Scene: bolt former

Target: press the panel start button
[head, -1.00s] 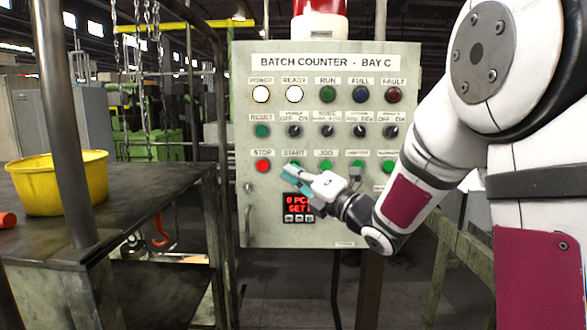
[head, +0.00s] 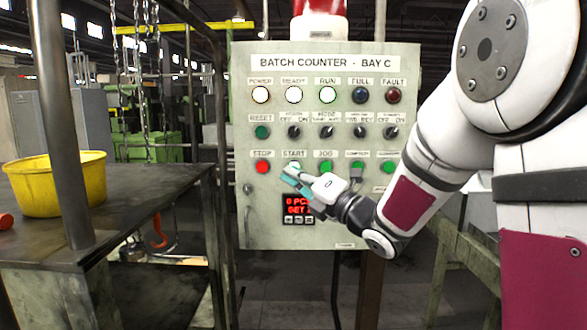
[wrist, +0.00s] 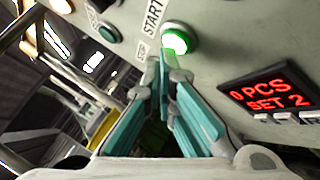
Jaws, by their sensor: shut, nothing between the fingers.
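The grey control panel (head: 395,225), titled BATCH COUNTER - BAY C, faces me. Its START button (head: 295,166) is in the lower row under the START label and looks bright. In the wrist view the START button (wrist: 175,42) glows pale with a green rim. My gripper (head: 288,177) is shut and empty, its teal fingertips just below the button in the head view. In the wrist view my gripper (wrist: 162,64) has its tips close beside the button's edge; I cannot tell whether they touch. The RUN lamp (head: 327,95) is lit, like POWER and READY.
The red STOP button (head: 262,167) is left of START and the green JOG button (head: 326,167) is right. A red counter display (head: 298,206) sits below, reading 0 PCS. A workbench (head: 130,200) with a yellow bucket (head: 50,190) stands left.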

